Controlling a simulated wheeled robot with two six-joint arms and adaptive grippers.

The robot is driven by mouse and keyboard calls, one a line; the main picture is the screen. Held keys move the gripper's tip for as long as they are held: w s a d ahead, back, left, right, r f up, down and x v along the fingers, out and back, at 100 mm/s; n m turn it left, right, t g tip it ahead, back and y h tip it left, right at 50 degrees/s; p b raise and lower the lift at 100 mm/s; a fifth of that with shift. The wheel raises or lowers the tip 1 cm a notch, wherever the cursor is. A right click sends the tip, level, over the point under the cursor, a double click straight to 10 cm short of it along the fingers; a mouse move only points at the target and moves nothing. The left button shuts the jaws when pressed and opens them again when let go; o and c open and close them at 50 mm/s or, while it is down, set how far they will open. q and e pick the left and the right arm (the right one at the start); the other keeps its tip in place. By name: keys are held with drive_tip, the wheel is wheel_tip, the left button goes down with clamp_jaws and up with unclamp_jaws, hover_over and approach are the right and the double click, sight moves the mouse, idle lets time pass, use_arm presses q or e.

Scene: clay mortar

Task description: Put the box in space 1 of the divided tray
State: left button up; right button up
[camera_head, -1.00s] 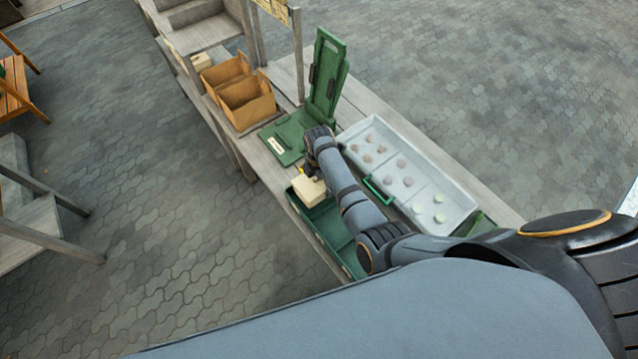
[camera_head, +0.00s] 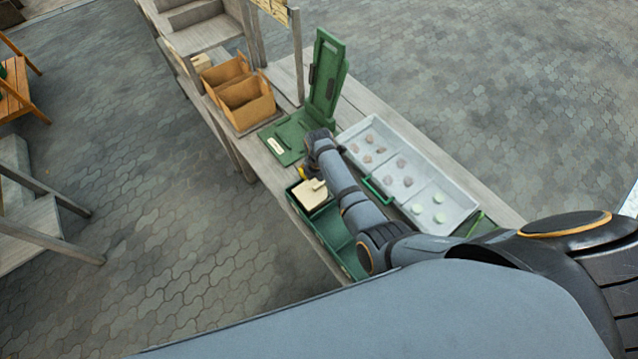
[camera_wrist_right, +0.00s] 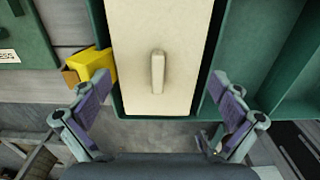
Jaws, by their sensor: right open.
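The box (camera_head: 309,196) is a cream block with a small raised grip on top. It sits in the end compartment of the green divided tray (camera_head: 335,240), the one closest to the green press. In the right wrist view the box (camera_wrist_right: 160,70) lies between green tray walls, its grip upright. My right gripper (camera_wrist_right: 162,112) is open, its fingers apart on either side of the grip's line and not touching it. In the head view my right forearm and wrist hide part of the tray. No space number is legible. My left gripper is not in view.
A yellow block (camera_wrist_right: 95,66) is beside the tray corner. A green hinged press (camera_head: 290,135) stands behind it, with a brown carton (camera_head: 247,103) further left. A grey tray (camera_head: 440,185) with several small round pieces lies right of my arm.

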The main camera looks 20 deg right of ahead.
drive_tip(key=shift+r, duration=0.45)
wheel_tip(320, 180, up, 8)
drive_tip(key=p, duration=0.7)
drive_tip(key=shift+f+p, duration=0.1)
drive_tip(key=shift+p, duration=0.3)
drive_tip(key=shift+r+b, duration=0.75)
drive_tip(key=shift+r, duration=1.5)
